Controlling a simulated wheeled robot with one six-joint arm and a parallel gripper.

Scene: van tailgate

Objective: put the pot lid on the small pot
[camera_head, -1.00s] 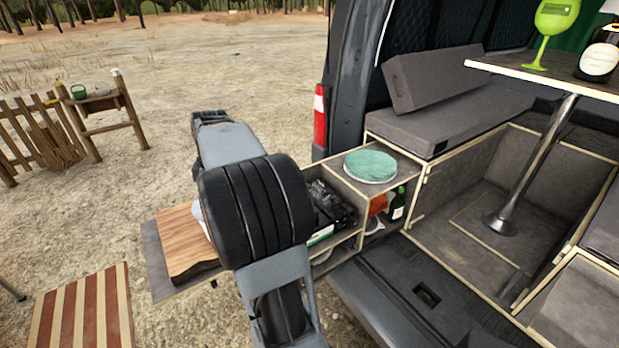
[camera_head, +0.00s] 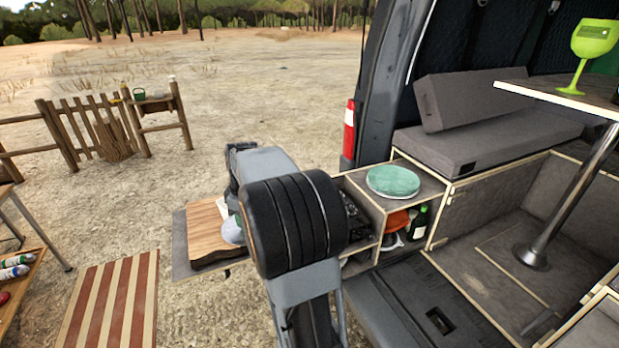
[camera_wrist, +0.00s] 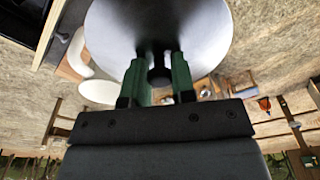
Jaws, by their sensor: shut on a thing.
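In the wrist view, my gripper (camera_wrist: 160,62) has its green fingers closed on the dark knob of the pot lid (camera_wrist: 205,35). The lid is a round, shiny grey disc and fills the top middle of that view. It looks clear of the ground. In the head view, my arm hides the gripper. A pale rounded thing (camera_head: 232,230) shows beside my arm over the wooden board; I cannot tell if it is the lid or a dish. I cannot make out the small pot in either view.
A wooden board (camera_head: 207,222) lies on the pulled-out shelf. A green plate (camera_head: 393,180) tops the cabinet, with a bottle (camera_head: 418,222) and an orange item (camera_head: 397,220) below. The van's table (camera_head: 560,95) is at right. A striped mat (camera_head: 105,305) and low table (camera_head: 22,285) are left.

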